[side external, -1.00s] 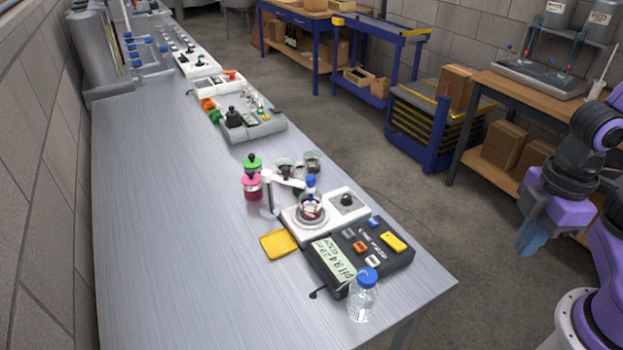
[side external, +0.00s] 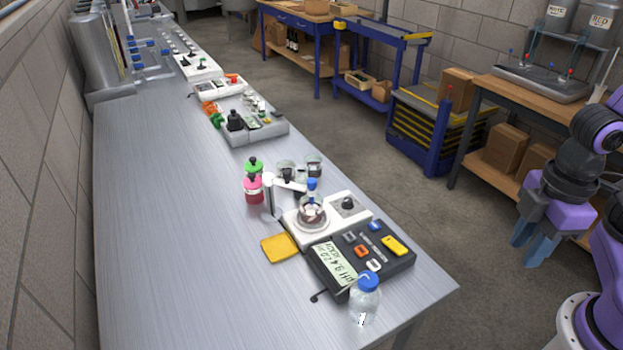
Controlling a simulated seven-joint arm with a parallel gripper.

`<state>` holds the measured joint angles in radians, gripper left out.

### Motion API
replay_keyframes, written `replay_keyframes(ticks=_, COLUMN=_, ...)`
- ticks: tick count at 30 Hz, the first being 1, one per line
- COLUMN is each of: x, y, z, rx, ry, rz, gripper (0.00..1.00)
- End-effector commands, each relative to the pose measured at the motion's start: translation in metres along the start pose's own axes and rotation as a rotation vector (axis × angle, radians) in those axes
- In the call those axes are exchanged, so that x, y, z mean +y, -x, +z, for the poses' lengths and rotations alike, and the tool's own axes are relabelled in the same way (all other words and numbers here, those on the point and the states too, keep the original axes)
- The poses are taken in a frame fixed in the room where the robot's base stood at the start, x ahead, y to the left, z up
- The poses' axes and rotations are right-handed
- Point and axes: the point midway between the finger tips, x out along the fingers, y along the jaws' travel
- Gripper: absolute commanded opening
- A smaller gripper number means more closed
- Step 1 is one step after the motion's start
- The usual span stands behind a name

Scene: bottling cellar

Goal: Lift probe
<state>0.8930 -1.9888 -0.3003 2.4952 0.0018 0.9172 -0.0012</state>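The beaker sits on the round plate of a white stirrer (side external: 349,207). A white holder arm (side external: 290,184) on a post reaches to the probe; whether it grips the probe is too small to tell. A dark pH meter (side external: 385,262) with a lit display is in front of the stirrer. My gripper (side external: 530,246) is at the right, off the bench and well away from the probe. Its two blue fingers are apart, with nothing visible between them.
A clear bottle with a blue cap (side external: 364,300) stands by the meter at the bench's front corner. The bench's left half (side external: 165,230) is clear.

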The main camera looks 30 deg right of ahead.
Motion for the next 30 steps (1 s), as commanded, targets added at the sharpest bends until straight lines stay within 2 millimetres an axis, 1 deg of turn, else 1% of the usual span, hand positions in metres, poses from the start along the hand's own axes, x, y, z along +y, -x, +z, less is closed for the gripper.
replay_keyframes(ticks=2, x=0.004, y=0.004, z=-0.01, rx=0.0, ry=-0.006, rz=0.0, gripper=0.51)
replay_keyframes(ticks=5, x=0.013, y=0.013, z=-0.035, rx=-0.001, ry=-0.021, rz=0.001, gripper=0.51)
replay_keyframes(ticks=8, x=0.028, y=0.025, z=-0.07, rx=-0.002, ry=-0.043, rz=0.003, gripper=0.51)
replay_keyframes(ticks=9, x=0.035, y=0.03, z=-0.085, rx=-0.004, ry=-0.054, rz=0.003, gripper=0.51)
replay_keyframes(ticks=11, x=0.046, y=0.037, z=-0.106, rx=-0.006, ry=-0.066, rz=0.004, gripper=0.51)
replay_keyframes(ticks=15, x=0.074, y=0.051, z=-0.153, rx=-0.01, ry=-0.098, rz=0.005, gripper=0.51)
replay_keyframes(ticks=21, x=0.117, y=0.066, z=-0.213, rx=-0.015, ry=-0.142, rz=0.006, gripper=0.51)
replay_keyframes(ticks=27, x=0.165, y=0.077, z=-0.262, rx=-0.02, ry=-0.187, rz=0.007, gripper=0.51)
replay_keyframes(ticks=30, x=0.189, y=0.08, z=-0.282, rx=-0.022, ry=-0.211, rz=0.007, gripper=0.51)
